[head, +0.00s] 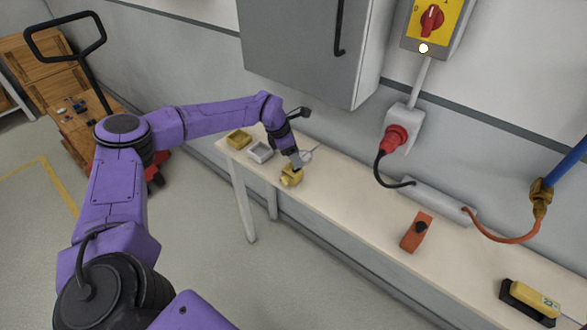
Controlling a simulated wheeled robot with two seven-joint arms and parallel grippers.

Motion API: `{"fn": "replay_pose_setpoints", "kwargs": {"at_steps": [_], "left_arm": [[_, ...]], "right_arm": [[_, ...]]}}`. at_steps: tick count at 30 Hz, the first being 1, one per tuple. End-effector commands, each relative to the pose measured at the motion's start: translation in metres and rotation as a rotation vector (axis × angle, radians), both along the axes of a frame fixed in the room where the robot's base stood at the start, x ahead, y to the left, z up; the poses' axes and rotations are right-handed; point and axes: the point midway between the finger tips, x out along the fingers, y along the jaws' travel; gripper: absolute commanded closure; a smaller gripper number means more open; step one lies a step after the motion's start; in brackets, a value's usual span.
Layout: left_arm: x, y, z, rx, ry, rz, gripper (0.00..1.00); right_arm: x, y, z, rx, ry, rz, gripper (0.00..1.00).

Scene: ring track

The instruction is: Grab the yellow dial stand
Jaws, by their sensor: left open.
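The small yellow stand (290,177) is on the long pale bench, near its left part. I take it for the dial stand, but its face is too small to make out. My left gripper (297,161) is directly over it, pointing down, with its fingertips at or just above its top. The gripper is open. I cannot tell whether the fingers touch the stand or are around it. My right gripper is not in view.
A yellow bin (239,138) and a grey bin (261,151) sit left of the stand, close to my gripper. An orange block (417,231) and a yellow device (536,298) are further right. A grey cabinet (305,45) overhangs the bench's back.

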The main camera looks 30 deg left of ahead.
Motion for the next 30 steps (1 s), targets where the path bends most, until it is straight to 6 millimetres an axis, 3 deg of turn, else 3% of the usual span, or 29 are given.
{"fn": "replay_pose_setpoints", "kwargs": {"at_steps": [8,13,14,30], "left_arm": [[0.0007,-0.0001,-0.0068,0.0,0.0,0.003,0.42],[0.0006,-0.0001,-0.0067,0.0,0.0,0.003,0.98],[0.0005,-0.0002,-0.0067,0.0,0.0,0.003,1.0],[-0.0003,-0.0007,-0.0077,0.0,0.004,0.002,1.0]], "right_arm": [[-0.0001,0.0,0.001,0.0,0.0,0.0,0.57],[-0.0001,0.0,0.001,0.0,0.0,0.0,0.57],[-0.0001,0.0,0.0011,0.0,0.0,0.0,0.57],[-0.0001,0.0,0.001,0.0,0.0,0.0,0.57]]}}
